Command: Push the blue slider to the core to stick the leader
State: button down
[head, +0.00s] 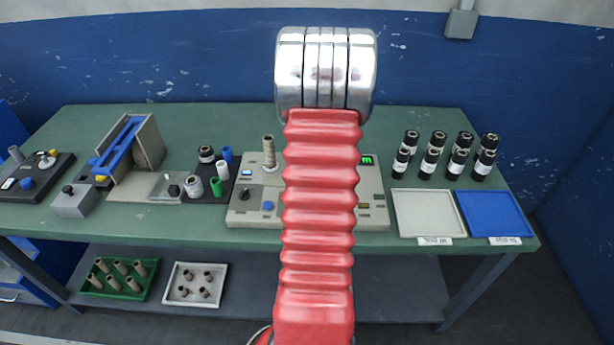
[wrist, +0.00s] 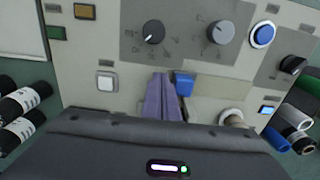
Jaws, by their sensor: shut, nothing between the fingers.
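The blue slider (wrist: 183,83) shows in the wrist view as a small blue block on the pale machine panel (wrist: 90,60). My gripper (wrist: 162,78) has its purple fingers shut together and empty, with the tips just left of the slider; I cannot tell whether they touch it. A tan core (wrist: 232,117) stands to the lower right of the slider, partly hidden by the dark gripper body. In the head view the tan core (head: 268,152) stands upright on the machine. My red arm hides the slider and my gripper there. I cannot make out a leader.
A blue-railed fixture (head: 125,150) stands left.

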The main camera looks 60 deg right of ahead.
jog(key=shift+w, duration=0.15)
jog(key=shift+w+a, duration=0.8)
jog(key=shift+w, duration=0.75)
jog(key=shift+w+a, duration=0.8)
jog(key=shift+w, duration=0.7)
jog(key=shift+w+a, duration=0.8)
jog(key=shift+w, duration=0.75)
jog(key=shift+s+d, duration=0.1)
jog(key=shift+s, duration=0.05)
jog(key=shift+s+d, duration=0.2)
jog(key=shift+s, duration=0.2)
notch_tip(320, 180, up, 8)
jog(key=shift+w, duration=0.1)
